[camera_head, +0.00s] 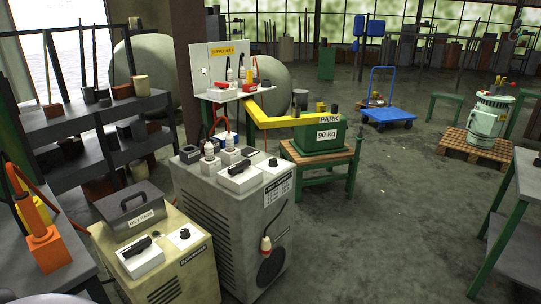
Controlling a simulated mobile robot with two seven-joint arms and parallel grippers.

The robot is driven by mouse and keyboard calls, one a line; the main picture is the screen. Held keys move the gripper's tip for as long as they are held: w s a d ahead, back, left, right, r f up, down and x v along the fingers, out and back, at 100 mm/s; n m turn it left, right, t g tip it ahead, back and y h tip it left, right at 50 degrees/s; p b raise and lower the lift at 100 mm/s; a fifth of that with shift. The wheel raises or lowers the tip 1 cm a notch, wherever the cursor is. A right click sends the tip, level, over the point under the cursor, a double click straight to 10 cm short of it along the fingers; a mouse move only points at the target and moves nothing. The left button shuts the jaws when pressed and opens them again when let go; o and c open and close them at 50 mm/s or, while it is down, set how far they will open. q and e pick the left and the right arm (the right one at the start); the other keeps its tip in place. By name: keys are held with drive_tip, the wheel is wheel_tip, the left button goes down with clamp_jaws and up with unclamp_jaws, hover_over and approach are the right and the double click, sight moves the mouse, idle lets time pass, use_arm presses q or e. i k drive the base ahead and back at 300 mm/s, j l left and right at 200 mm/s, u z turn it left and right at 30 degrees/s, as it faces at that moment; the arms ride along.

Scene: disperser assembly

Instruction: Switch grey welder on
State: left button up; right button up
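The grey welder (235,225) is a tall grey cabinet left of centre, with side vents and a dark round grille on its front. On its top are a white switch box (240,177) with a black lever, a smaller white box with a dark knob (272,163), and several light connectors (212,150). A white printed plate (278,190) is on the upper front. A cable plug (266,244) hangs on the front face. I cannot tell from the lever whether the welder is on or off. Neither gripper is in view.
A beige cabinet (170,270) with a similar switch box stands front left, with a grey lidded box (130,208) on it. A supply panel (222,65) and a green 90 kg block (318,138) stand behind. Open floor (380,220) lies to the right.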

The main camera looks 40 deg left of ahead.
sight(239, 168)
drive_tip(key=i+u, duration=0.25)
drive_tip(key=i, duration=0.3)
drive_tip(key=i+l+u, duration=0.2)
drive_tip(key=i, duration=0.35)
drive_tip(key=i+u, duration=0.2)
drive_tip(key=u, duration=0.15)
drive_tip(key=i+l+u, duration=0.1)
drive_tip(key=u, duration=0.25)
drive_tip(key=i+l+u, duration=0.2)
drive_tip(key=u, duration=0.15)
drive_tip(key=i+l+u, duration=0.15)
drive_tip(key=i+u, duration=0.15)
drive_tip(key=u, duration=0.2)
drive_tip(key=i+l+u, duration=0.25)
drive_tip(key=u, duration=0.2)
